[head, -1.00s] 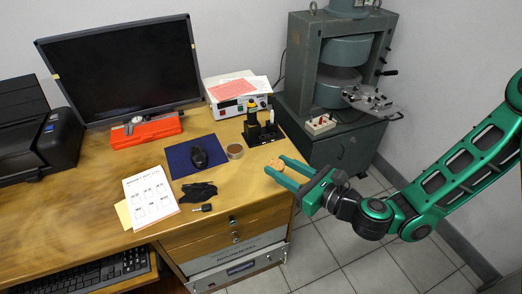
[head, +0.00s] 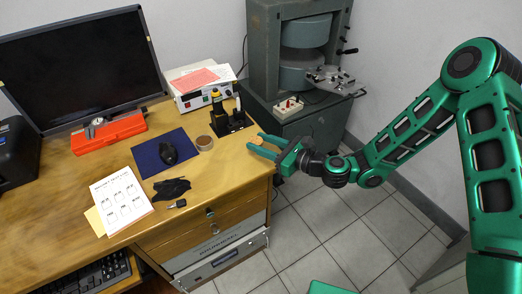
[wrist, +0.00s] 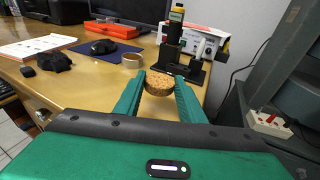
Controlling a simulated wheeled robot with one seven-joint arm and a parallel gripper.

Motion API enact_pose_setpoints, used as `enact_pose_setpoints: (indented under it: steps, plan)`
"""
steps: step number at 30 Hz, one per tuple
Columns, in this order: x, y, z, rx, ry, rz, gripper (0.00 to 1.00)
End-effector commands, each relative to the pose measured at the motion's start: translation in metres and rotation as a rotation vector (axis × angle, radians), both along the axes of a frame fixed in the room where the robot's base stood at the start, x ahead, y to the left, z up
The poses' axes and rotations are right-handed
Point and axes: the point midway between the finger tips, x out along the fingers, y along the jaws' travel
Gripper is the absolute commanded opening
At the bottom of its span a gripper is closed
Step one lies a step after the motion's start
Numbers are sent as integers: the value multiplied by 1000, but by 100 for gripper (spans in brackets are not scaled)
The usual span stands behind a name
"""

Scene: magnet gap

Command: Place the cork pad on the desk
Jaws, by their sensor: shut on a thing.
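The cork pad (wrist: 158,84) is a small round speckled brown disc between the two green fingers of my gripper (wrist: 160,92) in the wrist view. My gripper is shut on it. In the head view my gripper (head: 263,145) is at the right edge of the desk, and the cork pad (head: 257,139) shows at the fingertips. The wooden desk (head: 90,172) fills the left of the head view. I cannot tell whether the pad touches the desk top.
A roll of tape (head: 204,143), a blue mat (head: 148,158) with a black mouse (head: 168,154), and a black holder with bottles (head: 230,122) stand near the pad. Black gloves (head: 171,188) and keys (head: 178,204) lie nearer the front. The grey magnet (head: 305,60) stands at the right.

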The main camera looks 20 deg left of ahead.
Motion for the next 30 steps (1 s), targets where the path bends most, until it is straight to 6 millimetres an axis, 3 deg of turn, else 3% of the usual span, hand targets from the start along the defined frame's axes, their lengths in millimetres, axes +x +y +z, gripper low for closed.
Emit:
enact_pose_setpoints:
  steps: [5,15,29,30]
  plan:
    - [5,0,-7,-1,0,0,15]
    - [5,0,-43,-1,1,0,15]
    - [6,-1,-48,-1,-1,-2,15]
    - [6,-1,-48,-1,-1,-2,46]
